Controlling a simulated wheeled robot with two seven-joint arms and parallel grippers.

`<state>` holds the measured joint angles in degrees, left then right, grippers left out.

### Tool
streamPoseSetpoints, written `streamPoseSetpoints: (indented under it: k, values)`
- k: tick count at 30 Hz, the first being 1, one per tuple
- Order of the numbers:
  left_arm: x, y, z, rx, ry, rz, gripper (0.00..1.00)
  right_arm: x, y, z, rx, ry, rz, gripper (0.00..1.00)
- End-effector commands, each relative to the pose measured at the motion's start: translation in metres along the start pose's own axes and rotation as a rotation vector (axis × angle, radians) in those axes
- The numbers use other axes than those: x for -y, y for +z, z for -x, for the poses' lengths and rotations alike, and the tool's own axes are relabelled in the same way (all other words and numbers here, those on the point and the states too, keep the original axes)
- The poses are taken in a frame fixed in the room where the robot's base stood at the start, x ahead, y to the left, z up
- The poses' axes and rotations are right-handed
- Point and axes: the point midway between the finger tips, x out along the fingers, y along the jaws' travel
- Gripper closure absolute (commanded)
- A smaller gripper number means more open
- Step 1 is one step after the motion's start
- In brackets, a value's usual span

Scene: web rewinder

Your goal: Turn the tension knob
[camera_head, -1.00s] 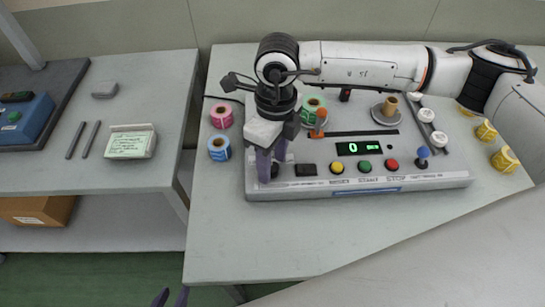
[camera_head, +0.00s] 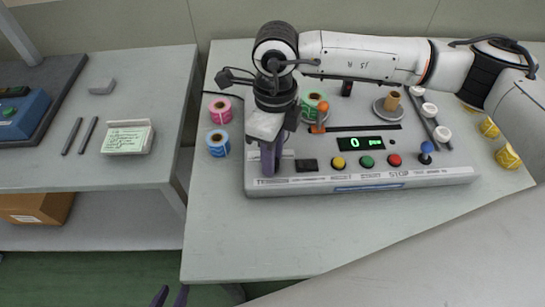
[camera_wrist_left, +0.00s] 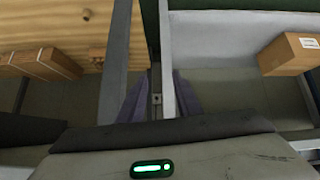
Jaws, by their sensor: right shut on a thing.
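The rewinder (camera_head: 440,180) is a grey machine on the middle table, with a green display (camera_head: 361,144) reading 0. My right gripper (camera_head: 269,160) points down at the left end of its front panel, its purple fingers shut. The tension knob is hidden; the fingers are around the place where a dark knob showed earlier. My left gripper (camera_head: 170,297) shows only its fingertips at the bottom edge, away from the machine. In the left wrist view its fingers (camera_wrist_left: 158,98) stand apart with nothing between them.
Pink (camera_head: 219,110) and blue (camera_head: 218,143) label rolls stand left of the machine. The table front is clear.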

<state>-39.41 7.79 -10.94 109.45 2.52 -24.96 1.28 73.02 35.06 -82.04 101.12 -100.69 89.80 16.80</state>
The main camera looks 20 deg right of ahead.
Motion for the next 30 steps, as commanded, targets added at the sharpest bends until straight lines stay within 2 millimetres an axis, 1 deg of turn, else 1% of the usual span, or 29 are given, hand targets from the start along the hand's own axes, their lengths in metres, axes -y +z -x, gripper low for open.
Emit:
streamPoseSetpoints:
  k: [1,12,21,30]
  values:
    - [0.001,0.008,-0.007,0.001,0.000,0.000,0.69,0.001,0.001,-0.004,0.001,-0.002,0.036,0.97]
    - [0.003,0.035,-0.035,0.009,0.001,-0.006,0.69,0.001,0.002,-0.004,-0.018,-0.003,0.350,0.97]
    - [-0.006,0.034,-0.045,-0.006,0.018,-0.016,0.69,0.000,0.002,-0.002,-0.030,-0.002,0.550,0.97]
    - [-0.008,0.031,-0.049,-0.018,0.021,-0.018,0.69,0.000,0.002,0.001,-0.035,-0.002,0.646,0.97]
